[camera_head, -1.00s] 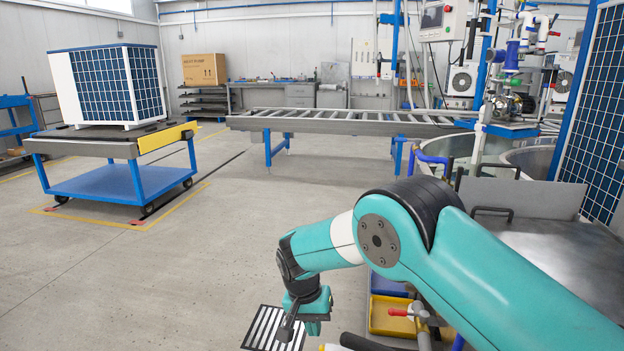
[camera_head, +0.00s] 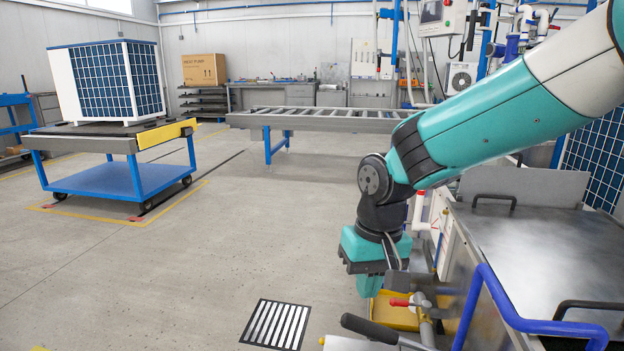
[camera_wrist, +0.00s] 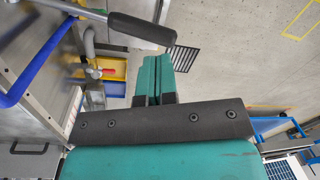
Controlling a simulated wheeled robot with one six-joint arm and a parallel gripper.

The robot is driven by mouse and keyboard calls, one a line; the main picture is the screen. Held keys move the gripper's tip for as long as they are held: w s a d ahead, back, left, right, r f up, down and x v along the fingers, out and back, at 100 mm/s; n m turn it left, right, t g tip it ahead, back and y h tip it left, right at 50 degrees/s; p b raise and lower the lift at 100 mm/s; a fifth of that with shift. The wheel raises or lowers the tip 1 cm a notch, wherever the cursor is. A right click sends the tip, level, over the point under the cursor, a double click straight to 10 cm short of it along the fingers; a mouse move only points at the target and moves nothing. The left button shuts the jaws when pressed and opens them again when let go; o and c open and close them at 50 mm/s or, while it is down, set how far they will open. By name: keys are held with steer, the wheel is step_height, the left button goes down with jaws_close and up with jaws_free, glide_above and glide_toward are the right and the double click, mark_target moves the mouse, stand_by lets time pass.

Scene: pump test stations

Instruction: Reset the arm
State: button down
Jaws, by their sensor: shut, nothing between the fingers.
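My arm comes in from the upper right of the head view and bends down at the wrist. My gripper (camera_head: 370,284) points down, left of the steel bench, above the yellow bin. In the wrist view my gripper (camera_wrist: 153,80) shows its two teal fingers side by side and closed, with nothing between them. The black-gripped lever (camera_wrist: 140,30) lies just beyond the fingertips in that view; I cannot tell the distance.
The steel bench (camera_head: 560,240) with a blue rail (camera_head: 520,310) stands at the right. A yellow bin (camera_head: 395,312) sits low beside it. A blue cart (camera_head: 135,180) carries a heat-pump unit (camera_head: 110,82) at the left. Open floor lies between.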

steer(key=s+d+r+n+y+b, duration=0.1)
steer(key=s+d+n+y+b, duration=0.15)
steer(key=s, duration=0.75)
steer(key=s+d+n+y+b, duration=0.15)
steer(key=s+d, duration=0.25)
steer(key=s, duration=0.7)
step_height(320, 180, up, 36)
steer(key=h+p, duration=0.1)
steer(key=p, duration=3.4)
steer(key=shift+w+a+r+p, duration=0.2)
steer(key=shift+w+p, duration=0.1)
steer(key=shift+p, duration=0.05)
